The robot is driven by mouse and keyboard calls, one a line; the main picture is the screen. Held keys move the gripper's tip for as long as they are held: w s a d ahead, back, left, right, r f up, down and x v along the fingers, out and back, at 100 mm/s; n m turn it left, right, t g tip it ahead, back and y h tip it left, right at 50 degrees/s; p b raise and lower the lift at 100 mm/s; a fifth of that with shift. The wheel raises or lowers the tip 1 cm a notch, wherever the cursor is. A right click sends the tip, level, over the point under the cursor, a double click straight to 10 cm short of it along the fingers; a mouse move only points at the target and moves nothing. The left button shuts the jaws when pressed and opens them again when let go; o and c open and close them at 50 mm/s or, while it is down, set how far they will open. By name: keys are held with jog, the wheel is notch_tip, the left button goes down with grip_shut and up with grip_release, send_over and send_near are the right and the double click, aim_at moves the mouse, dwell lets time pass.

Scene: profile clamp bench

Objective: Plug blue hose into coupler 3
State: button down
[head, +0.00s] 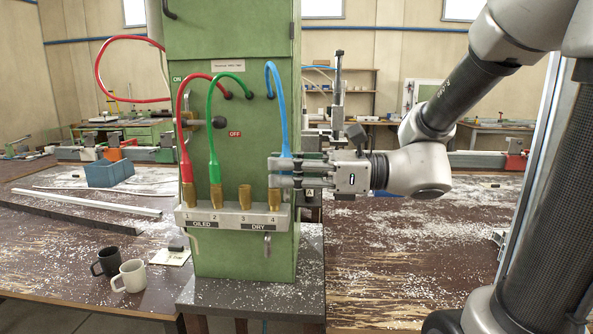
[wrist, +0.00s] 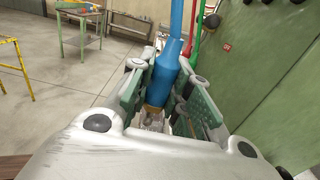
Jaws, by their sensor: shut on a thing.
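The blue hose (head: 283,105) arches from the green cabinet down to my gripper (head: 283,171), which is shut on its plug end. Its blue end also shows between my fingers in the wrist view (wrist: 164,80), lined up with a brass coupler (wrist: 153,111) and meeting it. This is coupler 4 (head: 274,200), at the right end of the labelled rail (head: 232,216). My fingers hide the joint, so I cannot tell how deep the plug sits. Coupler 3 (head: 245,195), just left of it, is an upright brass socket with no hose in it.
The red hose (head: 184,140) is in coupler 1 and the green hose (head: 212,140) in coupler 2, both left of coupler 3. A black mug (head: 106,262) and a white mug (head: 131,276) stand at the lower left. The bench right of the cabinet is mostly clear.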

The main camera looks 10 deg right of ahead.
jog(key=x, duration=0.9)
jog(key=shift+a+r, duration=0.15)
jog(key=shift+a, duration=0.2)
dwell(0.4)
jog(key=shift+w, duration=0.2)
jog(key=w+d, duration=0.2)
jog(key=w, duration=0.5)
jog(key=shift+d, duration=0.2)
dwell(0.7)
